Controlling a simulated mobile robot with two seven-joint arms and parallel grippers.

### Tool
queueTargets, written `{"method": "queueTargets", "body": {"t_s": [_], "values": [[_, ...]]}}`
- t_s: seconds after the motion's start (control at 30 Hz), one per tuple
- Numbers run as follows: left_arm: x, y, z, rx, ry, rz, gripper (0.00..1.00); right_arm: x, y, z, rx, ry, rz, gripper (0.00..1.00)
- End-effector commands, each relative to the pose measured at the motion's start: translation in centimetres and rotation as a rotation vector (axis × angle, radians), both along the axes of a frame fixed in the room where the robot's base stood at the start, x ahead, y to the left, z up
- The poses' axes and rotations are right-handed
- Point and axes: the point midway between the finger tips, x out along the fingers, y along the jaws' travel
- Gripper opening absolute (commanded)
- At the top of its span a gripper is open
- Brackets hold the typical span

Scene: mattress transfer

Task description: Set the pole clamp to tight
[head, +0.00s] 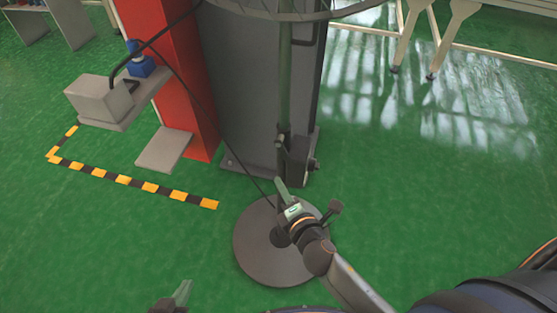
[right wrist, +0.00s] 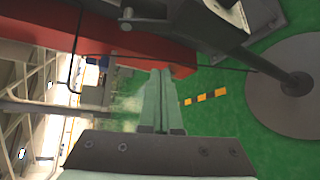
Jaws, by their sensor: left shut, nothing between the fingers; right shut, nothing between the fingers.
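A dark bracket with a side knob, apparently the pole clamp (head: 297,155), sits at the lower visible part of an upright pole (head: 285,85) in the head view. I cannot tell whether it is tight or loose. My right gripper (head: 281,184) is shut and empty, close below the bracket in the picture; contact cannot be told. In the right wrist view its fingers (right wrist: 160,75) lie together, pointing toward a red column, with dark metal parts above right. My left gripper (head: 184,290) is shut and empty at the bottom edge, away from the pole.
A round grey base (head: 262,262) stands on the green floor below my right gripper. A red column (head: 172,75) and a grey column (head: 245,95) stand behind. A grey box (head: 98,98) is at left. Striped floor tape (head: 150,187) crosses the left; floor at right is free.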

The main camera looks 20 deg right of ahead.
Motion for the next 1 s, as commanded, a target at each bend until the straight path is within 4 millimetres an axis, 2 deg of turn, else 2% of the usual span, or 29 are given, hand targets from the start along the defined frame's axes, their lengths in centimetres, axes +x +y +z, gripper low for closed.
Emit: {"method": "queueTargets", "body": {"t_s": [0.43,0.57,0.67,1.0], "values": [[0.0,0.0,0.0,0.0,0.0,0.0,0.0,0.4,0.1,0.3,-0.041,-0.014,0.011,0.0],[0.0,0.0,-0.1,0.0,0.0,0.0,0.0,1.2,0.1,0.0,-0.04,-0.014,0.011,0.0],[0.0,0.0,-0.2,-0.001,0.0,0.001,0.0,2.6,0.2,-0.3,-0.04,-0.016,0.011,0.0],[-0.1,0.1,-1.3,0.001,0.003,0.002,0.0,8.9,0.4,-2.2,-0.039,-0.015,0.011,0.0]]}}
